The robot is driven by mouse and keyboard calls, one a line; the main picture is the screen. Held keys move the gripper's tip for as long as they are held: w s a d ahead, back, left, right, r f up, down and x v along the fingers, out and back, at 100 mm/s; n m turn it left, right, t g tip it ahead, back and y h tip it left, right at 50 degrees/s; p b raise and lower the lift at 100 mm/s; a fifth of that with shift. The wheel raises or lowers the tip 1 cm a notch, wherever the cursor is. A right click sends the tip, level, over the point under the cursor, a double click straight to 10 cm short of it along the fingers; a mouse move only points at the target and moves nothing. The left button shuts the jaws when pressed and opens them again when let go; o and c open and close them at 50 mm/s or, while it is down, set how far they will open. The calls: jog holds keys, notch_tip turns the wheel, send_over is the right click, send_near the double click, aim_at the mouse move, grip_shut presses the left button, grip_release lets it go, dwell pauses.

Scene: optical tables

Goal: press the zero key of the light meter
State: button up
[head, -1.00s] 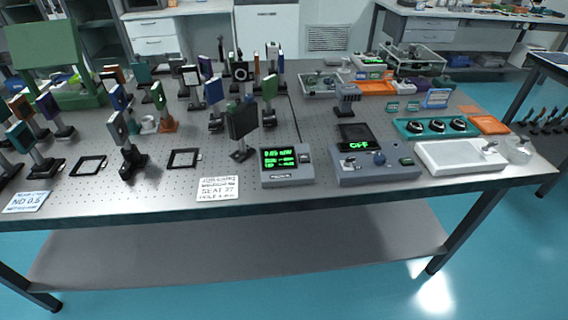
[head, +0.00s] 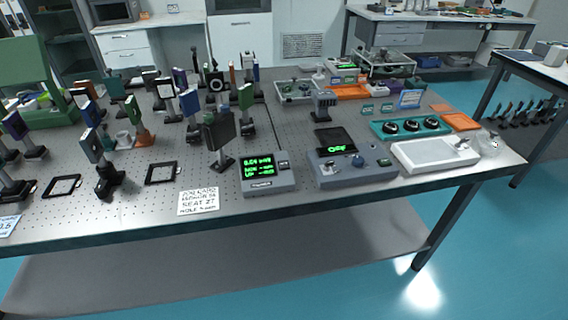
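The light meter (head: 267,174) is a grey box near the front edge of the optical table, a little left of the picture's middle. Its dark screen shows green digits and smaller green lines. Small keys (head: 283,163) sit at the right of the screen, too small to tell which is the zero key. A second grey box (head: 352,165), with a green readout that looks like "OFF", a blue knob and small buttons, stands just right of the meter. My gripper is not in view.
A dark square plate on a post (head: 219,132) stands just behind and left of the meter. A printed card (head: 198,200) lies to its left. Several mounted optics crowd the table's left. A white tray (head: 434,153) and teal tray (head: 411,127) are at right. The floor in front is clear.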

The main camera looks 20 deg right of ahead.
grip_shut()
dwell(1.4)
